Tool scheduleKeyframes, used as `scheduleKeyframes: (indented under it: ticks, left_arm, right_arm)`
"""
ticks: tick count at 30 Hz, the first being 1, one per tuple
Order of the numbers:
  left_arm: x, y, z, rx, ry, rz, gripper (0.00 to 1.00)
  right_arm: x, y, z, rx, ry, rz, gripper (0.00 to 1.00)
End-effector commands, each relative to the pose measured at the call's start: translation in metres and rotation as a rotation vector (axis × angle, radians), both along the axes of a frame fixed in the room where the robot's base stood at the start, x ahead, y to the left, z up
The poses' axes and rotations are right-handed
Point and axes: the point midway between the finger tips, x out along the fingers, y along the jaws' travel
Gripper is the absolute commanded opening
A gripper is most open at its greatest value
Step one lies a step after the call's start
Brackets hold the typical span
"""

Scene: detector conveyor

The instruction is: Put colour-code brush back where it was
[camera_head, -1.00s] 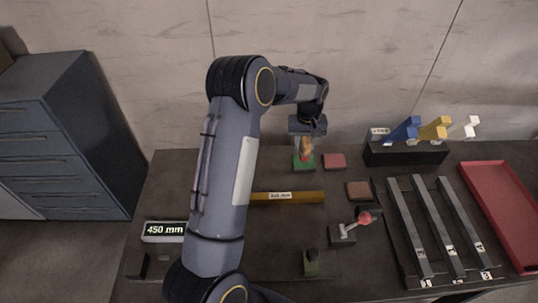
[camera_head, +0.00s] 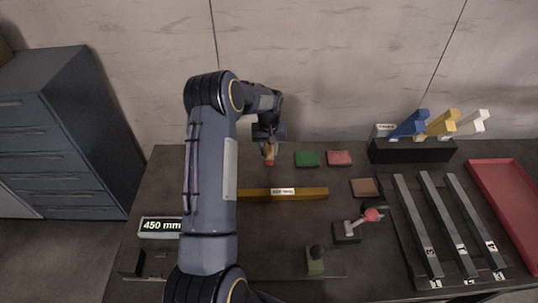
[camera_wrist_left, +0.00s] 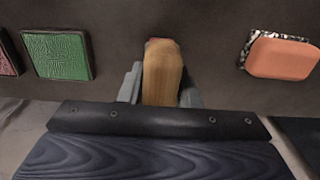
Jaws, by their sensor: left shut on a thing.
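My left gripper (camera_head: 269,143) is shut on the wooden-handled brush (camera_head: 269,158), held above the back of the table, left of the green pad (camera_head: 307,158). In the left wrist view the tan handle (camera_wrist_left: 162,76) stands between my two fingers (camera_wrist_left: 160,88); the lower end of the brush is hard to make out. The green pad (camera_wrist_left: 60,54) is at left there, with the red pad (camera_wrist_left: 6,56) at the edge. In the head view the red pad (camera_head: 340,157) is right of the green one. A brown pad (camera_head: 365,188) lies nearer. My right gripper is out of view.
An orange block (camera_wrist_left: 282,58) on a speckled base shows in the wrist view. A yellow labelled bar (camera_head: 260,195) lies in front of the gripper. A black rack (camera_head: 412,152) holds blue, yellow and white pieces. A lever box (camera_head: 346,233), grey bars (camera_head: 430,215) and red tray (camera_head: 500,190) are right.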

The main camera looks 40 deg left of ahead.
Motion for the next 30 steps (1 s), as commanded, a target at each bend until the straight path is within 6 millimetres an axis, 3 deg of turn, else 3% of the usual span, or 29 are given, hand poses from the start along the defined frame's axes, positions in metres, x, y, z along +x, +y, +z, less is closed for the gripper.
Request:
scheduleKeyframes:
  ticks: [1,3,14,15,19,30]
  left_arm:
    - [-0.0003,-0.0004,-0.0137,-0.001,0.002,0.0,0.09]
    - [-0.0002,-0.0002,-0.0185,-0.001,0.001,0.0,0.09]
    - [-0.0002,-0.0005,-0.0215,-0.001,0.001,0.0,0.09]
    - [-0.0002,-0.0005,-0.0195,-0.001,0.001,0.0,0.36]
    - [-0.0003,-0.0005,-0.0194,-0.001,0.001,0.0,0.52]
    - [-0.0001,-0.0004,-0.0117,0.0,0.0,0.0,0.52]
  right_arm:
    - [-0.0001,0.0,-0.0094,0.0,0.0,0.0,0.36]
    - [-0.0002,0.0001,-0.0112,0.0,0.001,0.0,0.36]
    - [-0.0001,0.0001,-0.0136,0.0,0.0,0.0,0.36]
    - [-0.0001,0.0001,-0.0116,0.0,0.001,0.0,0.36]
    - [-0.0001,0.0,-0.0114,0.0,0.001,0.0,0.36]
    - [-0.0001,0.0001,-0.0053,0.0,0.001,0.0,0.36]
